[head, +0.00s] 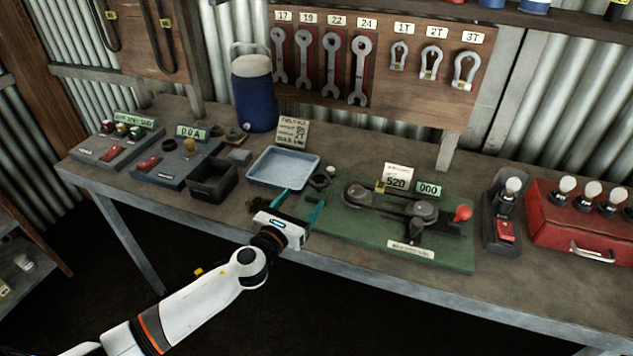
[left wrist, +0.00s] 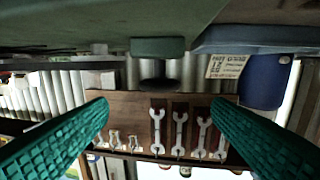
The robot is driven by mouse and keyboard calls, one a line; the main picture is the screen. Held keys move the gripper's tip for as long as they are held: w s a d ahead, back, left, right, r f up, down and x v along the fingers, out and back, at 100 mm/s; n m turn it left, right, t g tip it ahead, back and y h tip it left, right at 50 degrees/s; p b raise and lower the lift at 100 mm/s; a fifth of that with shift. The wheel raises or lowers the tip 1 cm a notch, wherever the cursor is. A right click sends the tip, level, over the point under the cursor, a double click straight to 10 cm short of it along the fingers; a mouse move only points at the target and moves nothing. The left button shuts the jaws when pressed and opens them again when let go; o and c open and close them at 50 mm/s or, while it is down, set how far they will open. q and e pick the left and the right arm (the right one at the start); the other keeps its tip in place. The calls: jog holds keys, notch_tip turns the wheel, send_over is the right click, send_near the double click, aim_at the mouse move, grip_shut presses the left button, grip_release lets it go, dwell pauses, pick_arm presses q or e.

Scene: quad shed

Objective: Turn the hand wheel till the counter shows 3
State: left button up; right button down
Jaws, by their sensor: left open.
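A green board (head: 345,229) at the bench's front carries a dark mechanism with round grey parts, one at its left end (head: 356,194) and one nearer its right (head: 424,210). I cannot tell for sure which is the hand wheel. A red knob (head: 462,213) stands at its right. The counter (head: 428,188) behind it reads 000. My left gripper (head: 300,205) is open and empty, left of the board near the bench edge, apart from the mechanism. Its teal fingers stand wide apart in the left wrist view (left wrist: 160,106). My right gripper is not in view.
A light blue tray (head: 262,173) lies just behind my left gripper, with a black bin (head: 212,184) to its left. A card reading 520 (head: 396,178) stands behind the mechanism. A dark device (head: 502,232) and red toolbox (head: 560,232) stand at right. Wrenches hang behind.

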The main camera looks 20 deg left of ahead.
aim_at(322, 187)
pick_arm(q)
jog(key=w, duration=0.2)
jog(key=w+d, duration=0.1)
jog(key=w, duration=0.5)
jog(key=shift+w+d, duration=0.1)
jog(key=shift+d, duration=0.1)
jog(key=c, duration=1)
jog(key=shift+d+n+y, duration=0.1)
jog(key=shift+n+y, duration=0.2)
jog(key=shift+y, duration=0.2)
jog(key=shift+d+n+y+p, duration=0.1)
jog(key=shift+n+y+p, duration=0.35)
jog(key=shift+y, duration=0.35)
jog(key=shift+d+n+y, duration=0.15)
jog(key=shift+n+y, duration=0.7)
jog(key=shift+y, duration=0.35)
jog(key=n+y, duration=0.2)
jog(key=y, duration=0.1)
jog(key=shift+d+f+g, duration=0.1)
jog(key=shift+g, duration=0.2)
jog(key=shift+d+n+g+y+b, duration=0.1)
jog(key=shift+n+g+y+b, duration=0.6)
jog(key=shift+n+y, duration=0.8)
